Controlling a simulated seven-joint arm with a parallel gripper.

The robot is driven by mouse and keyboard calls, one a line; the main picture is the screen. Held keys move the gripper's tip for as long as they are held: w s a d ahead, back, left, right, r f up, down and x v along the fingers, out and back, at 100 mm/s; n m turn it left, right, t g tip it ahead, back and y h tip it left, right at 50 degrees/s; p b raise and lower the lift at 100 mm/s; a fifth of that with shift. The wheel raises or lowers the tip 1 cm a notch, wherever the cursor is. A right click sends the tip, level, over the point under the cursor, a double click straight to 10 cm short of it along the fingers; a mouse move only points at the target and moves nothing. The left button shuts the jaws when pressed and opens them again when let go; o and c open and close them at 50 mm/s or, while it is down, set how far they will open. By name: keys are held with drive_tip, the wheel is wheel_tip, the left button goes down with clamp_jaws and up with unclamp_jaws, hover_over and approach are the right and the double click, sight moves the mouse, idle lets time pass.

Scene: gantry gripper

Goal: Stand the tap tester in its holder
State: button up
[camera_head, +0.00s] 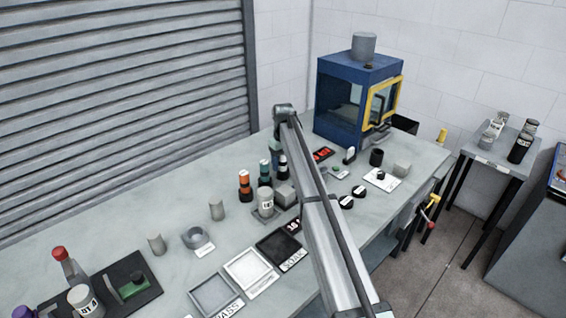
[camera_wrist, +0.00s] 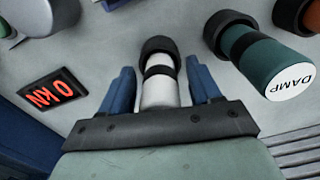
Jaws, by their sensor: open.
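A white cylinder with black bands and a dark cap (camera_wrist: 160,91) sits between the jaws in the wrist view. I cannot tell for sure whether it is the tap tester. My gripper (camera_wrist: 160,75) is open, with one blue finger on each side of it and a visible gap at the sides. In the head view a black-and-white cylinder (camera_head: 283,171) stands beside my arm, seemingly the same one. A teal cylinder with a white end marked DAMP (camera_wrist: 270,60) is just right of my gripper; it also shows in the head view (camera_head: 265,170). I cannot make out the holder for certain.
An orange-and-black cylinder (camera_head: 244,183) stands left of the teal one. A red-digit display (camera_wrist: 52,92) lies left of my gripper. A blue cabinet (camera_head: 340,95) stands behind. Trays (camera_head: 213,292) lie in front; the bench's back left is clear.

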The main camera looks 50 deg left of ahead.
wheel_tip(320, 180, up, 12)
drive_tip(key=shift+r, duration=0.15)
idle(0.6)
